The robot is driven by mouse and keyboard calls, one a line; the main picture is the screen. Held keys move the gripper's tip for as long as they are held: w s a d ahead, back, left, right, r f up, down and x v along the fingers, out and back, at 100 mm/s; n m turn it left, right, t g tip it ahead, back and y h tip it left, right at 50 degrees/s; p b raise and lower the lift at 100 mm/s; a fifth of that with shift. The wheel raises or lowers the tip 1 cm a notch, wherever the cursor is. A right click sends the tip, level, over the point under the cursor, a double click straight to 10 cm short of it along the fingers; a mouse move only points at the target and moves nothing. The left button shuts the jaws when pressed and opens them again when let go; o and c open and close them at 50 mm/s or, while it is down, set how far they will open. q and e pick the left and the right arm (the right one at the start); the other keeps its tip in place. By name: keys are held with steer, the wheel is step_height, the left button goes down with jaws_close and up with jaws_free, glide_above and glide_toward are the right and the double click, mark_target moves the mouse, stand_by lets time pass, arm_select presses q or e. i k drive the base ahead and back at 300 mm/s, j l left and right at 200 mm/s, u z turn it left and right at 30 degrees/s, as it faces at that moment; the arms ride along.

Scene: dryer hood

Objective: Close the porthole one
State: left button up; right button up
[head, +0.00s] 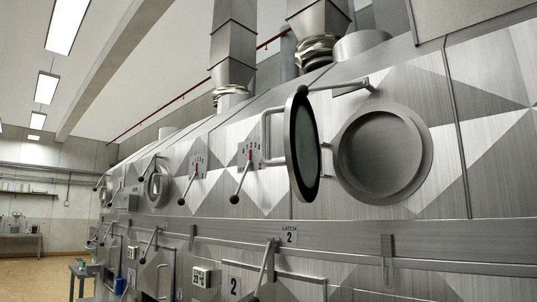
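The porthole cover (303,148) is a round metal-rimmed disc with a dark edge and a glass face, seen nearly edge-on. It stands swung open, out from the dryer hood. A bracket-shaped handle (266,136) sticks out on its left side. The round porthole opening (382,153) in the hood wall is uncovered, to the right of the cover. A lever with a dark knob (335,88) sits above the opening. Neither of my grippers is in view.
The metal hood wall (490,150) runs from the right into the left distance. Several black-knobbed levers, such as one beside a scale (241,180), stick out from it. Open floor (40,275) lies at the far left.

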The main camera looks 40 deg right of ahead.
mark_target(302, 147)
steer(key=i+z, duration=0.4)
steer(key=i+j+z, duration=0.2)
steer(key=z, duration=0.25)
steer(key=i+j+z, duration=0.25)
steer(key=z, duration=0.15)
steer(key=j+z, duration=0.25)
steer(key=z, duration=0.15)
steer(key=j+z, duration=0.6)
steer(key=z, duration=0.2)
steer(key=j+z, duration=0.25)
steer(key=z, duration=0.15)
